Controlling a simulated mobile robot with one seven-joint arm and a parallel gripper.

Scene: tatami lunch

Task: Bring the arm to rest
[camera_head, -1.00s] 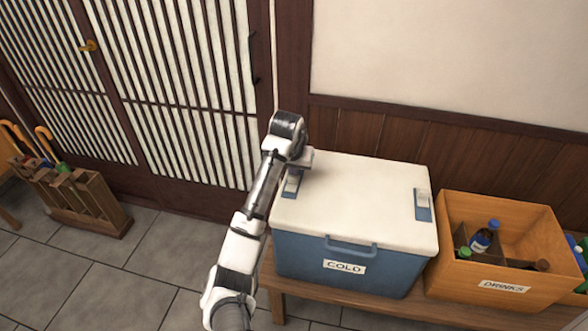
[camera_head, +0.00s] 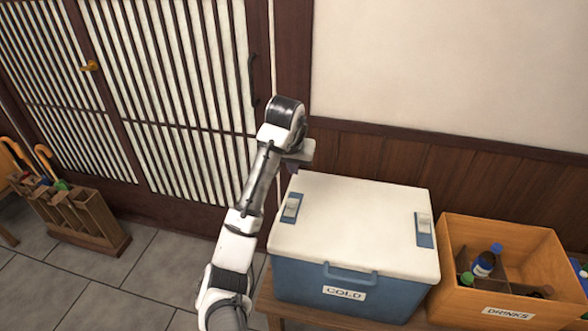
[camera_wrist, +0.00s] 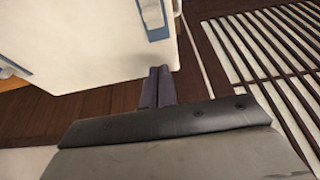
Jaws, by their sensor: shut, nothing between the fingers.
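My arm reaches up from the bottom of the head view, left of the cooler. My gripper (camera_wrist: 157,88) shows in the wrist view with its two dark fingers together and nothing between them. In the head view the fingers are mostly hidden behind the wrist, near the cooler's back left corner. The blue cooler (camera_head: 345,292) has a closed white lid and a label reading COLD. The lid (camera_wrist: 90,40) also shows in the wrist view, just beyond the fingertips. I see no clear contact between them.
A wooden DRINKS crate (camera_head: 470,297) with several bottles stands right of the cooler on a wooden bench (camera_head: 275,308). A slatted sliding door (camera_head: 180,100) and a wood-panelled wall (camera_head: 380,160) are behind. An umbrella stand (camera_head: 85,222) is at the left. Tiled floor lies open between.

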